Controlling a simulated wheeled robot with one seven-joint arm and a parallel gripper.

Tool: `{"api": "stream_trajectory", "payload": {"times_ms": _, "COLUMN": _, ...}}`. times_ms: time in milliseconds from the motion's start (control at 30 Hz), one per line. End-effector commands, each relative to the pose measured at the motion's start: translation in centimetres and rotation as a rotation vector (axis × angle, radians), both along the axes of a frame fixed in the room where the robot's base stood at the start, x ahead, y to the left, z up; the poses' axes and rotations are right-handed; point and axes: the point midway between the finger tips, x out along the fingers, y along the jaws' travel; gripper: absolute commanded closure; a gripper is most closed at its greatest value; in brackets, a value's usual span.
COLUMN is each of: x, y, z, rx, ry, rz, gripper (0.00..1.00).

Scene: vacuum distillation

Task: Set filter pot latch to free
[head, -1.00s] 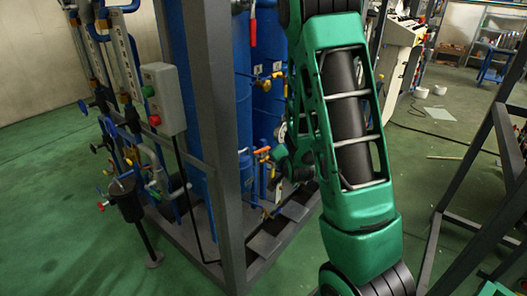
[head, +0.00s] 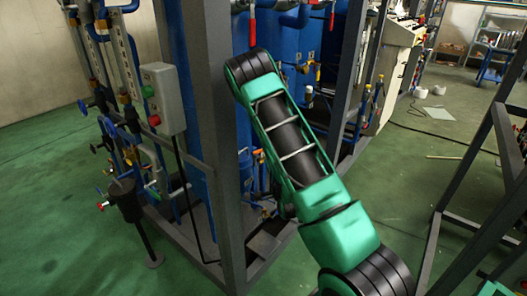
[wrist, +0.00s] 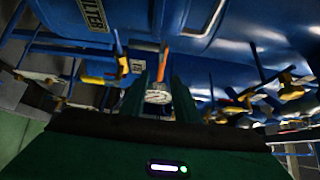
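In the wrist view a blue vessel with a label (wrist: 93,14) reading "ILTER", its first letter cut off, fills the top left. An orange bar (wrist: 163,60) stands beyond my gripper (wrist: 159,84), above a round white gauge-like face (wrist: 158,97) seen between the fingers. I cannot tell which part is the filter pot latch or how it is set. My gripper's two dark green fingers are apart, with nothing visibly held.
Blue columns (head: 205,110) stand in a grey steel frame (head: 215,140). Yellow-handled valves (wrist: 100,80) and pipes crowd the wrist view. A control box (head: 163,98) and black pot (head: 126,203) are at the left.

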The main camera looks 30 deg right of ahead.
Motion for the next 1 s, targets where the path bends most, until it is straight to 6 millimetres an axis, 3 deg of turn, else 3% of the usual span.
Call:
{"api": "stream_trajectory", "payload": {"times_ms": 200, "x": 3.9, "y": -1.3, "z": 0.1, "rx": 0.0, "ry": -0.003, "rz": -0.001, "gripper": 0.72}}
{"api": "stream_trajectory", "payload": {"times_ms": 400, "x": 6.3, "y": -2.0, "z": 0.1, "rx": 0.0, "ry": -0.001, "rz": -0.001, "gripper": 0.72}}
{"api": "stream_trajectory", "payload": {"times_ms": 833, "x": 7.2, "y": -2.2, "z": 0.1, "rx": -0.002, "ry": 0.001, "rz": 0.001, "gripper": 0.72}}
{"api": "stream_trajectory", "payload": {"times_ms": 867, "x": 7.2, "y": -2.2, "z": 0.1, "rx": -0.002, "ry": 0.001, "rz": 0.001, "gripper": 0.74}}
{"api": "stream_trajectory", "payload": {"times_ms": 967, "x": 7.2, "y": -2.2, "z": 0.1, "rx": -0.002, "ry": 0.001, "rz": 0.001, "gripper": 0.98}}
{"api": "stream_trajectory", "payload": {"times_ms": 1000, "x": 7.2, "y": -2.2, "z": 0.1, "rx": -0.002, "ry": 0.002, "rz": 0.001, "gripper": 1.0}}
